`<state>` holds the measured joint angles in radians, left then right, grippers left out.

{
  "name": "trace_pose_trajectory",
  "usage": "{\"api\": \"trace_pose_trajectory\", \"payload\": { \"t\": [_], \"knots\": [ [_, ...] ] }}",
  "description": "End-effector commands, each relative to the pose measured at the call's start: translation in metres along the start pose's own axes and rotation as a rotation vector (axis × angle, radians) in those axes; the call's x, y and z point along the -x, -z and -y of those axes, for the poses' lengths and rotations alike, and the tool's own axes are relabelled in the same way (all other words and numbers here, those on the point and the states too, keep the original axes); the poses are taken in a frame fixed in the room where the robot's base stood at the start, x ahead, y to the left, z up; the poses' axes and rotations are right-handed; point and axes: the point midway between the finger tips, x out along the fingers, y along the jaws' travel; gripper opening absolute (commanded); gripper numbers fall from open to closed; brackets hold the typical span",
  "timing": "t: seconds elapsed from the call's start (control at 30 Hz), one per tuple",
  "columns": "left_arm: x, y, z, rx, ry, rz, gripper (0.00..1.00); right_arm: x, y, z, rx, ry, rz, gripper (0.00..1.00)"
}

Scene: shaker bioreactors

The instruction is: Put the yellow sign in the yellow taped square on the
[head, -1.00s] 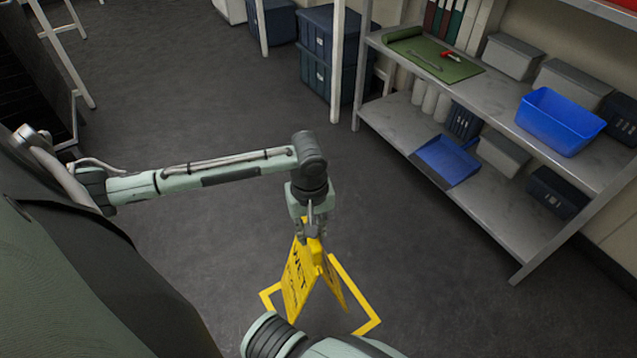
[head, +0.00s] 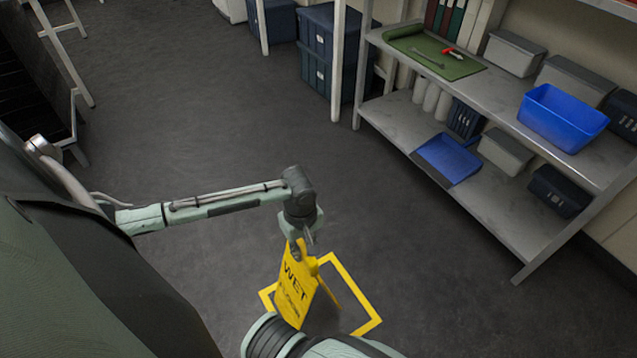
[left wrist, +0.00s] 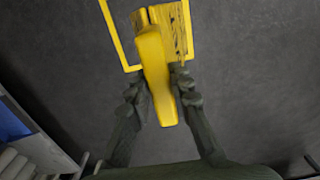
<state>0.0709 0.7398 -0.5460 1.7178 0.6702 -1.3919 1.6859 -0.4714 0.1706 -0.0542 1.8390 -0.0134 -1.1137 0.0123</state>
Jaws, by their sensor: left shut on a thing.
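The yellow folding sign (head: 294,291) has dark lettering that reads "WET" at its top. My left gripper (head: 301,248) is shut on the sign's top edge. In the left wrist view, the fingers of this gripper (left wrist: 160,84) lie on both sides of the sign's yellow top (left wrist: 154,62). The yellow taped square (head: 349,282) is on the floor, partly hidden behind the sign. In the head view the sign overlaps the left part of the square and looks tilted. I cannot tell whether its feet touch the floor. My right gripper is not in view.
A grey metal shelf (head: 487,212) stands at the right, with a blue bin (head: 562,118), a green mat (head: 436,58) and grey boxes. Dark blue crates (head: 333,52) stand at the back. The grey floor between is clear. One of my arm links crosses the bottom edge.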

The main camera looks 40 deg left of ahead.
Motion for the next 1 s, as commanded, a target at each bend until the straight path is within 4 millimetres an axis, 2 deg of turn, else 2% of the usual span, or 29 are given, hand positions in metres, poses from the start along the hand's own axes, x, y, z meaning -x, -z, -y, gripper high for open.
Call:
{"api": "trace_pose_trajectory", "payload": {
  "t": [0.03,0.1,0.3,0.43,0.67,1.0],
  "knots": [
    [-0.007,-0.001,-0.013,0.001,-0.004,0.000,0.00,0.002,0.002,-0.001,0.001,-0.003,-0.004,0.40],
    [-0.014,-0.003,-0.025,0.001,-0.004,-0.001,0.00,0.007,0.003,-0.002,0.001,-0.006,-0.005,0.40],
    [-0.024,-0.005,-0.040,0.000,0.000,-0.001,0.00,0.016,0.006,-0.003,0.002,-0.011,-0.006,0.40],
    [-0.032,-0.005,-0.041,0.000,-0.001,-0.001,0.00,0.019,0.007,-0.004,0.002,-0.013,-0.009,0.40],
    [-0.063,-0.004,-0.041,0.000,0.000,-0.002,0.00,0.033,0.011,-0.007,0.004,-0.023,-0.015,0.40],
    [-0.065,-0.005,-0.040,0.000,-0.001,-0.001,0.00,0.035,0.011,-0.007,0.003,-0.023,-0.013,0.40]
  ]
}}
